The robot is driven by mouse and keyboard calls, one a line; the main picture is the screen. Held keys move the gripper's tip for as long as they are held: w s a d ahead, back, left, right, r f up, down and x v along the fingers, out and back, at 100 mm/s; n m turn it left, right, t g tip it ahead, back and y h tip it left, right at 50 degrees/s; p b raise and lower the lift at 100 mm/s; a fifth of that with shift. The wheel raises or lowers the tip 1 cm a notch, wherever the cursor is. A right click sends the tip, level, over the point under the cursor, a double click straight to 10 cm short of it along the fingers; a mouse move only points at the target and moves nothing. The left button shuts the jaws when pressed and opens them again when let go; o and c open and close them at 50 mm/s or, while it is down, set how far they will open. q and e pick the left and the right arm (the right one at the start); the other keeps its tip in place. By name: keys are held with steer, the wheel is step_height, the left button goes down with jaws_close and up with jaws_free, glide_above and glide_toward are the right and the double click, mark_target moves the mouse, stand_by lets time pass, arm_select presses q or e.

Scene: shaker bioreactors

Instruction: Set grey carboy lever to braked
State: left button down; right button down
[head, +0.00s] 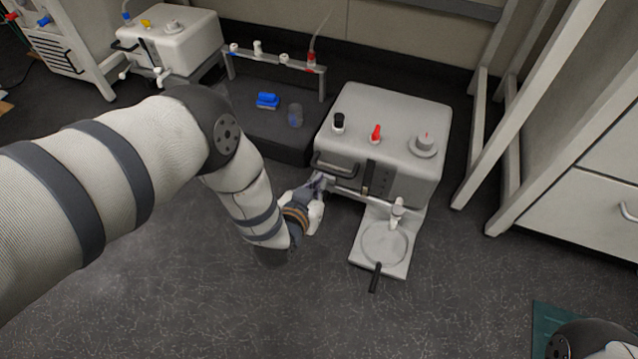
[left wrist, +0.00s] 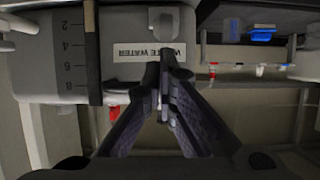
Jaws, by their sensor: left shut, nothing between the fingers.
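The grey carboy (head: 385,130) is a pale box right of centre in the head view, with a black cap, a red knob and a round grey knob on top. A base plate (head: 369,255) with a round disc juts out in front; a black lever (head: 375,278) points forward from it. My left gripper (head: 322,182) is shut and empty at the carboy's front left corner, by a horizontal bar. In the left wrist view, its closed fingertips (left wrist: 166,58) overlap a label ending in "TE WATER" (left wrist: 143,51). Which part is the brake lever is unclear. My right gripper is out of view.
A dark tray (head: 265,135) with a blue clip (head: 267,100) and a small clear cup (head: 295,115) lies left of the carboy. A second pale box (head: 172,40) stands farther back left. A white frame (head: 530,120) stands right.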

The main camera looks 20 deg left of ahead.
arm_select(q)
steer(key=shift+s+f+t, duration=0.3)
steer(key=shift+f+t, duration=0.1)
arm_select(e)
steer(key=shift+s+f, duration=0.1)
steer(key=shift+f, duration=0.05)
arm_select(q)
steer(key=shift+t, duration=0.8)
steer(key=shift+s+f+b, duration=0.4)
steer(key=shift+f+b, duration=0.1)
steer(key=shift+f, duration=0.35)
steer(key=shift+s+f+b, duration=0.45)
steer(key=shift+f+b, duration=0.05)
steer(key=shift+f, duration=0.35)
steer(key=shift+s+f+b, duration=0.4)
steer(key=shift+f+b, duration=0.1)
steer(key=shift+f, duration=0.35)
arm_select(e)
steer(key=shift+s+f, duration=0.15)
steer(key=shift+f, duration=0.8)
arm_select(q)
steer(key=shift+r, duration=0.1)
